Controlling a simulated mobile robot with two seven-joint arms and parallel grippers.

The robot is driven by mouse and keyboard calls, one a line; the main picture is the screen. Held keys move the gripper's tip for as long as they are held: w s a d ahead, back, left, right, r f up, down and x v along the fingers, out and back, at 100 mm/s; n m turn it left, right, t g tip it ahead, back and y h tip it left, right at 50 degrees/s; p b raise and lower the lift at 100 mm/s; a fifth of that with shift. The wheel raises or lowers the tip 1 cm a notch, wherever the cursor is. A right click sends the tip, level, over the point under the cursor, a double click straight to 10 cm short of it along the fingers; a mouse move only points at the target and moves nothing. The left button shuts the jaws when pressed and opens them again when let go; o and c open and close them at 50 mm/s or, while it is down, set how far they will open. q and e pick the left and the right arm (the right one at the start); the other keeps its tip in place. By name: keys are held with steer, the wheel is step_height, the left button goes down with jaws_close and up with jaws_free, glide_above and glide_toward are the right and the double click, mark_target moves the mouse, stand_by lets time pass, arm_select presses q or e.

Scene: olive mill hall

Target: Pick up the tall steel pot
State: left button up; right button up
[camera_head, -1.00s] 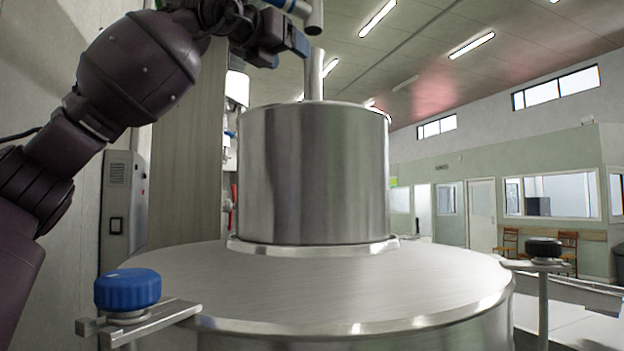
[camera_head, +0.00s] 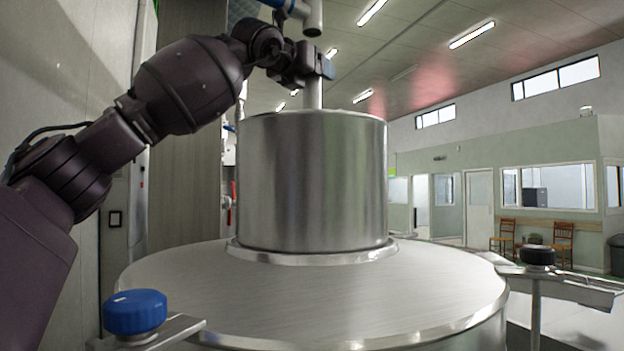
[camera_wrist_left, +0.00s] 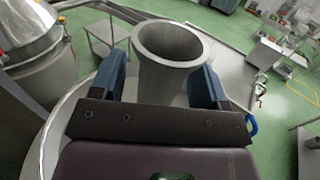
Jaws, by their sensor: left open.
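The tall steel pot (camera_head: 313,95) shows in the head view as a narrow upright grey cylinder above the rim of a large steel drum (camera_head: 312,185). The drum hides its foot. My left gripper (camera_head: 316,68) is at the pot's upper part and hides its top. In the left wrist view the pot (camera_wrist_left: 165,78) stands upright with its round mouth open. The blue fingers of my left gripper (camera_wrist_left: 158,84) are open, one on each side of it, with a gap showing on both sides. My right gripper is in neither view.
The drum stands on a wide round steel lid (camera_head: 250,288). A blue knob (camera_head: 135,311) sits at its left edge and a black knob (camera_head: 537,256) at the right. A pipe end (camera_head: 312,18) hangs just above my left gripper. A wall (camera_head: 60,90) is close on the left.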

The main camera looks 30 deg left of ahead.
arm_select(q)
steer(key=shift+c, duration=0.3)
steer(key=shift+c, duration=1.3)
steer(key=c, duration=0.7)
steer(key=shift+c, duration=1.2)
steer(key=shift+s+a+r, duration=0.1)
jaws_close()
steer(key=shift+r, duration=0.1)
